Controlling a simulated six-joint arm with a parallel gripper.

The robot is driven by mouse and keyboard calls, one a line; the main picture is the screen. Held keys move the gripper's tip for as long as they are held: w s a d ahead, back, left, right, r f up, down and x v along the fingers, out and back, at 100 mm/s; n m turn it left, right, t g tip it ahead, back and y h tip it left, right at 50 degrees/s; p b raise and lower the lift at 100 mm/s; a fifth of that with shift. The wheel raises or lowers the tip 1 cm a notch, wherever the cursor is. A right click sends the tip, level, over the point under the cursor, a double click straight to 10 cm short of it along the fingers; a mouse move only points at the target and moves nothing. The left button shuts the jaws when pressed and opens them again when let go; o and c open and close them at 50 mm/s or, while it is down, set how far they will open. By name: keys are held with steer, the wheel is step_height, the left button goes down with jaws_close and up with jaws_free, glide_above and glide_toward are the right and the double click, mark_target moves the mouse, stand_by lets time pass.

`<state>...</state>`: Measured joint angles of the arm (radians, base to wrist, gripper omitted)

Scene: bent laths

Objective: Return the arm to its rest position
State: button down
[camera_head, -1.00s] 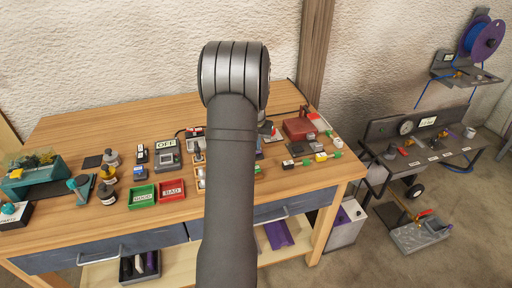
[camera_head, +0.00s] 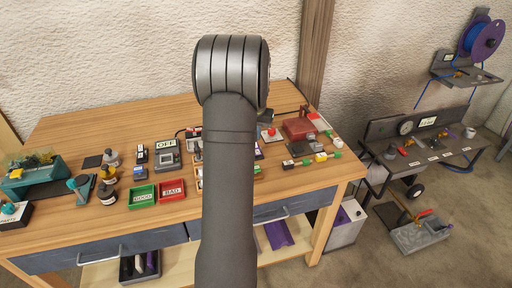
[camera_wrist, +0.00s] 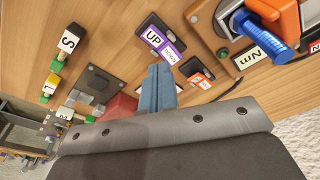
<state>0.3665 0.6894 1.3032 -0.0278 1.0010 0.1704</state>
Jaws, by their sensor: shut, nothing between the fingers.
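My gripper (camera_wrist: 157,88) shows in the wrist view as two blue-grey fingers pressed together, with nothing between them. It is over the wooden bench top, pointing towards a device with a purple "UP" label (camera_wrist: 160,40); I cannot tell the height. In the head view my own raised arm stands in front of the bench, and the gripper is hidden behind it.
The wooden bench (camera_head: 100,225) holds a green tray (camera_head: 142,197), a red tray (camera_head: 171,190), an "OFF" box (camera_head: 167,155), several bottles and a dark red block (camera_head: 298,129). The wrist view shows an orange tool with a blue handle (camera_wrist: 265,30). A side bench (camera_head: 420,145) stands right.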

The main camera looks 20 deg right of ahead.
steer(key=shift+r, duration=1)
steer(key=shift+f, duration=3.55)
steer(key=shift+r, duration=0.15)
step_height(320, 180, up, 7)
